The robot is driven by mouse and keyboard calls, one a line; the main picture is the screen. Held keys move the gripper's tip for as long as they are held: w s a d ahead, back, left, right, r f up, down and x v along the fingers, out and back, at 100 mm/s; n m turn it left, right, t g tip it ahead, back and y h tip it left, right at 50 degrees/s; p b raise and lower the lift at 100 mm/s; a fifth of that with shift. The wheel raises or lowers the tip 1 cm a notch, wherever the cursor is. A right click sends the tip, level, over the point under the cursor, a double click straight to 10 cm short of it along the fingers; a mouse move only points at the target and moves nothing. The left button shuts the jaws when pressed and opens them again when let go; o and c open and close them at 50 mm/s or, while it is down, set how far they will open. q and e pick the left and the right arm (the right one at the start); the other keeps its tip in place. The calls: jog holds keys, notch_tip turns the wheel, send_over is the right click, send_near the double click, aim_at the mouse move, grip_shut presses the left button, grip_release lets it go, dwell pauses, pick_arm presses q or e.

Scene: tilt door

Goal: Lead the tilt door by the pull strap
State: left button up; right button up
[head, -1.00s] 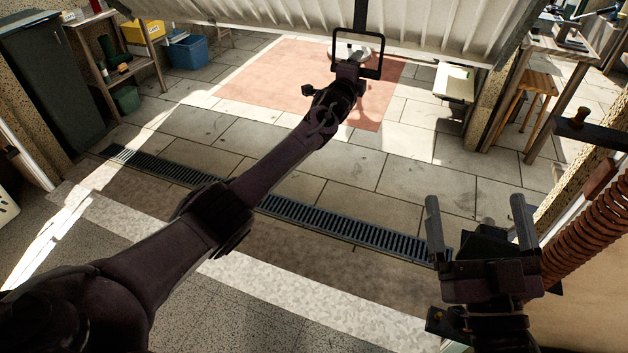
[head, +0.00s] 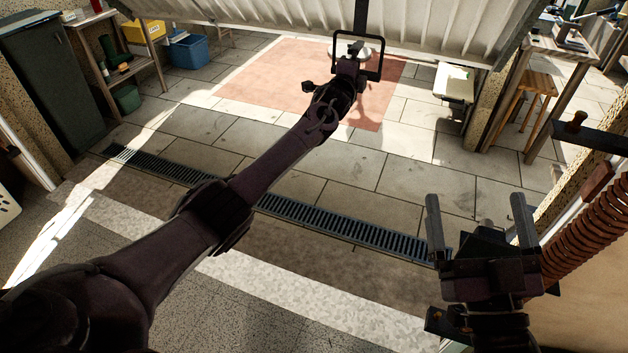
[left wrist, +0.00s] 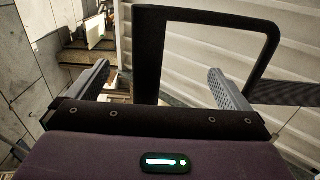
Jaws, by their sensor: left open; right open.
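The tilt door (head: 430,38) is a pale ribbed panel, raised and slanting across the top of the head view; its ribs also show in the left wrist view (left wrist: 200,72). The black pull strap (head: 380,58) hangs from it as a rectangular loop. My left gripper (head: 352,52) is at this loop. In the left wrist view its fingers (left wrist: 158,80) are apart, and one side bar of the loop (left wrist: 147,55) appears between them; contact cannot be told. My right gripper (head: 476,200) is open and empty at the lower right of the head view.
A drain grate (head: 330,222) crosses the paved floor. A shelf (head: 118,72), a blue bin (head: 188,50) and a dark cabinet (head: 45,75) stand at left. A wooden stool (head: 538,82) and a ribbed spring (head: 590,230) are at right. The middle floor is clear.

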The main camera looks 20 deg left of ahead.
pick_arm(q)
jog(key=shift+r, duration=0.1)
dwell(0.3)
jog(key=s+p, duration=0.5)
jog(key=p, duration=0.2)
dwell(1.2)
dwell(0.4)
jog(key=s, duration=0.8)
jog(key=shift+d, duration=0.15)
